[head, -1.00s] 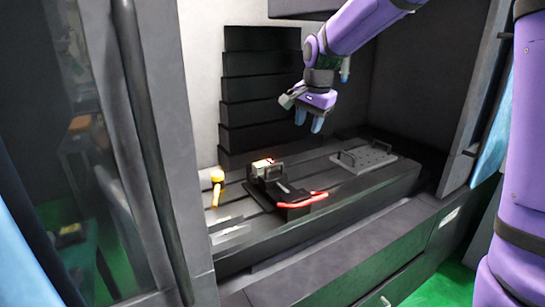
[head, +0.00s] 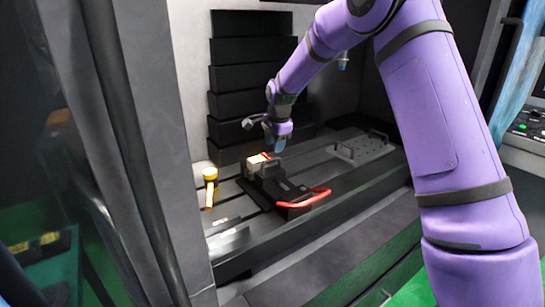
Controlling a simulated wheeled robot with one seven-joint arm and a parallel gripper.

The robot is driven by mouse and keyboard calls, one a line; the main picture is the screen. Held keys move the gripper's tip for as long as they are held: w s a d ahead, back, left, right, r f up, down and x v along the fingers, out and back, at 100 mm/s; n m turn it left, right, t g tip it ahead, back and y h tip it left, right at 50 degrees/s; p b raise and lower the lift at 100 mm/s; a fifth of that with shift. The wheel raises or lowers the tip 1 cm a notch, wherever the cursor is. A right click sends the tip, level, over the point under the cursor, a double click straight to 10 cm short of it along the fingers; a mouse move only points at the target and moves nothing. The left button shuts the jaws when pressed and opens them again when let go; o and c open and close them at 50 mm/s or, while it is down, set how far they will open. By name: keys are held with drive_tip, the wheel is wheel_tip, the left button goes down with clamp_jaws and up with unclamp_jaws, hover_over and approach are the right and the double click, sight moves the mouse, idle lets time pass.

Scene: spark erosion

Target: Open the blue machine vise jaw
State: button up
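A machine vise (head: 285,191) stands on the slotted bed inside the machine. It looks black rather than blue, with a red curved handle (head: 306,200) at its front right. I cannot tell how far apart the jaws are. My gripper (head: 279,146) points down just above and behind the vise, to the upper right of the pale block, apparently not touching. Its blue fingertips overlap in this view, so their gap is hidden. No thing shows in it.
A grey plate with handles and holes (head: 365,149) lies on the bed to the right. Dark stepped panels (head: 236,78) rise behind. The machine door (head: 130,120) borders the left.

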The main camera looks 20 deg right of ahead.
sight(273, 159)
drive_tip(key=f, duration=0.3)
drive_tip(key=w+f, duration=0.1)
drive_tip(key=f, duration=0.1)
drive_tip(key=shift+a+f, duration=0.2)
drive_tip(key=shift+f, duration=0.15)
